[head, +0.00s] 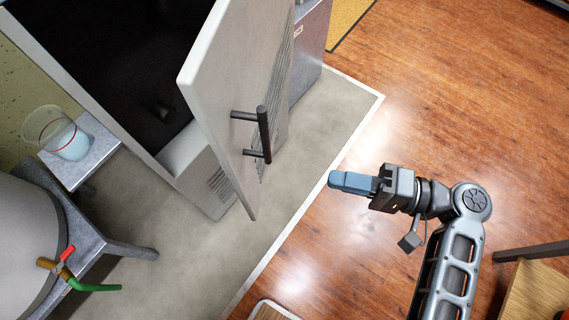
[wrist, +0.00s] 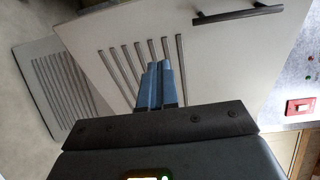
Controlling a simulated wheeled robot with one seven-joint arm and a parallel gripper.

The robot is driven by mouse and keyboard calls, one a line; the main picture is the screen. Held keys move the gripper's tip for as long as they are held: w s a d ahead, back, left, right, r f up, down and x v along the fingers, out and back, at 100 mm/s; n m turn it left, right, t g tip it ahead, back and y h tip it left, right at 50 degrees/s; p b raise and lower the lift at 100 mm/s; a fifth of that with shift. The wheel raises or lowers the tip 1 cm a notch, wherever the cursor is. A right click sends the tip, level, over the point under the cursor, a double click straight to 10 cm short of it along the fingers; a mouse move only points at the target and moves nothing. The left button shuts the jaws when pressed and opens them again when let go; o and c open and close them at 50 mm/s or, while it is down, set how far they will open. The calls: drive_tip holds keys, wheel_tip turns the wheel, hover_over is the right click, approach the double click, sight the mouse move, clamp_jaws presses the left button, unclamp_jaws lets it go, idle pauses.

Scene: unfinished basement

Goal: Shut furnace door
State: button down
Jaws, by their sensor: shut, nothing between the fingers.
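The furnace (head: 195,160) is a pale cabinet with a dark, open inside in the head view. Its door (head: 225,80) stands open, swung out toward the right, with a dark bar handle (head: 264,135) on its outer face. In the wrist view the door (wrist: 225,55) fills much of the picture, with slanted vent slots and the handle (wrist: 238,14) at the top right. My gripper (head: 335,181) has blue fingers, shut and empty, to the right of the door and apart from it in the head view. In the wrist view the fingertips (wrist: 161,68) overlap the vent slots.
A bucket (head: 66,137) stands on a small grey stand left of the furnace. A tank (head: 25,240) with a red-handled tap and green hose is at lower left. A wooden piece (head: 540,290) is at lower right. The wooden floor (head: 450,80) is clear at upper right.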

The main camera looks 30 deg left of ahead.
wheel_tip(320, 180, up, 2)
drive_tip(key=n+g, duration=0.1)
drive_tip(key=p, duration=0.2)
approach(249, 161)
drive_tip(key=x, duration=0.6)
drive_tip(key=shift+s+a+r, duration=0.2)
drive_tip(key=shift+a, duration=0.2)
drive_tip(key=shift+a, duration=0.1)
